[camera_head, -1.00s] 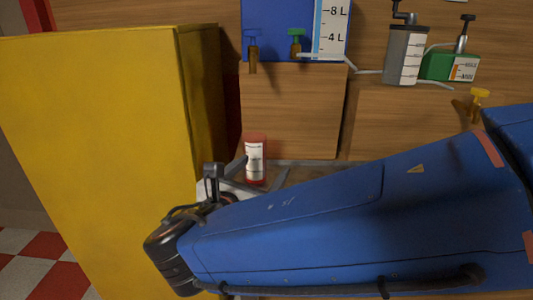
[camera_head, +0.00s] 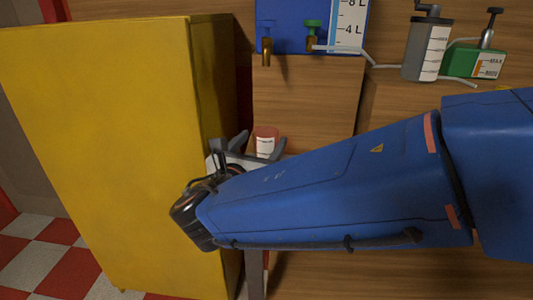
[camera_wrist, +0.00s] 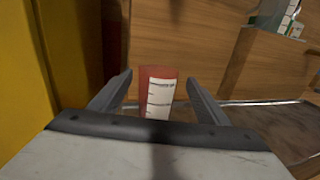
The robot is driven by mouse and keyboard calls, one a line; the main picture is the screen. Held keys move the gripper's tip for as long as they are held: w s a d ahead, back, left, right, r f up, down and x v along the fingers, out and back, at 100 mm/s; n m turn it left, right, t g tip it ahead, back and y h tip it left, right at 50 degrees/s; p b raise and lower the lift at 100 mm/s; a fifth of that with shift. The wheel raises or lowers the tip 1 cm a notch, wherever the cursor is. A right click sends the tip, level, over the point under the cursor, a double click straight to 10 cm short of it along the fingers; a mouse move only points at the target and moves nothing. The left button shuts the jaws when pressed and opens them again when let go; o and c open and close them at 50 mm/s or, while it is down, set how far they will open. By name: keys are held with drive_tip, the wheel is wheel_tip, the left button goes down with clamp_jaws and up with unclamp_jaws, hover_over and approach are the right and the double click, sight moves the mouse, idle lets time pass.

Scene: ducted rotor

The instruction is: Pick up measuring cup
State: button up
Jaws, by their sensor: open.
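The measuring cup (camera_wrist: 157,90) is a red cylinder with a white label bearing dark graduation lines. In the wrist view it stands upright between the two fingers of my open gripper (camera_wrist: 160,92), with a gap on each side. Its lower part is hidden behind the gripper's body. In the head view the top of the cup (camera_head: 265,135) shows beyond my gripper (camera_head: 255,145), and my arm and gripper hide the rest of it.
A tall yellow cabinet (camera_head: 110,140) stands close on the left. A blue tank (camera_head: 290,25) with taps is above the cup. A grey pump container (camera_head: 427,50) and a green container (camera_head: 474,62) stand at the upper right. A metal tray (camera_wrist: 275,115) lies at the right in the wrist view.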

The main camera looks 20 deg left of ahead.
sight(271, 129)
drive_tip(key=shift+w+f, duration=0.1)
drive_tip(key=shift+w, duration=3.95)
drive_tip(key=c, duration=1.7)
drive_tip(key=shift+r, duration=7.55)
drive_tip(key=shift+c, duration=0.2)
